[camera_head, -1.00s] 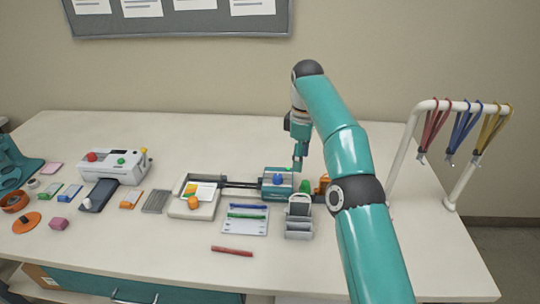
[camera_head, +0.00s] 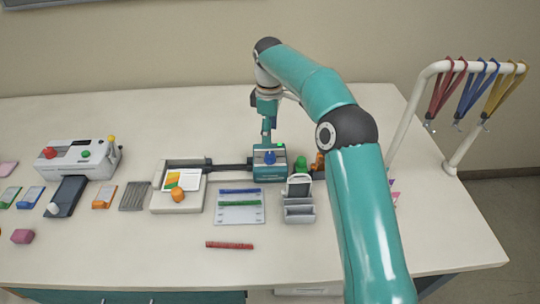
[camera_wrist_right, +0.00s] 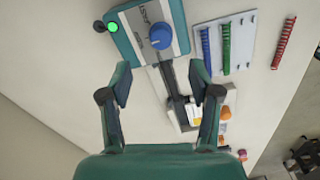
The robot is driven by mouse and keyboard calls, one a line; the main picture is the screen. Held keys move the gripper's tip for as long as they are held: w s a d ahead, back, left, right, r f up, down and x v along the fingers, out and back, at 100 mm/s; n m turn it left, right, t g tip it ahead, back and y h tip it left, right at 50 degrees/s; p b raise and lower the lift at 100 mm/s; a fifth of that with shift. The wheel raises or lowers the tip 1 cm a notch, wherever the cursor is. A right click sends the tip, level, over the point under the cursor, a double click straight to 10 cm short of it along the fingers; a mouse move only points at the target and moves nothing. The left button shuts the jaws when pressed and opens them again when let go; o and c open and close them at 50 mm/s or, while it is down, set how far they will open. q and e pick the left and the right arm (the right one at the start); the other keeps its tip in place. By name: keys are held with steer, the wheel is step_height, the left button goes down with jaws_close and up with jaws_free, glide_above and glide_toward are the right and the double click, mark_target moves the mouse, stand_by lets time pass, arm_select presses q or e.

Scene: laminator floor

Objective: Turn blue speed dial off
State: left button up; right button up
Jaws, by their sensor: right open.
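The blue speed dial (camera_head: 270,157) is a round knob on the front of the teal and grey machine (camera_head: 268,173). In the right wrist view the blue dial (camera_wrist_right: 160,36) shows on the grey panel, with a pale pointer line and dark lettering beside it. My right gripper (camera_head: 267,137) is just above and behind the dial in the head view. In the right wrist view its two fingers (camera_wrist_right: 161,78) are spread apart and empty, with the dial ahead between their lines, not touched. My left gripper is out of view.
A lit green lamp (camera_wrist_right: 112,27) sits at the machine's edge. A tray with an orange knob (camera_head: 178,195), a board with blue and green strips (camera_head: 240,212), a red strip (camera_head: 229,245) and a grey holder (camera_head: 299,213) stand nearby. A white lanyard rack (camera_head: 408,120) is at right.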

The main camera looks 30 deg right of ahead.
mark_target(270, 154)
step_height(270, 154, down, 9)
steer(key=shift+s, duration=0.1)
stand_by(0.3)
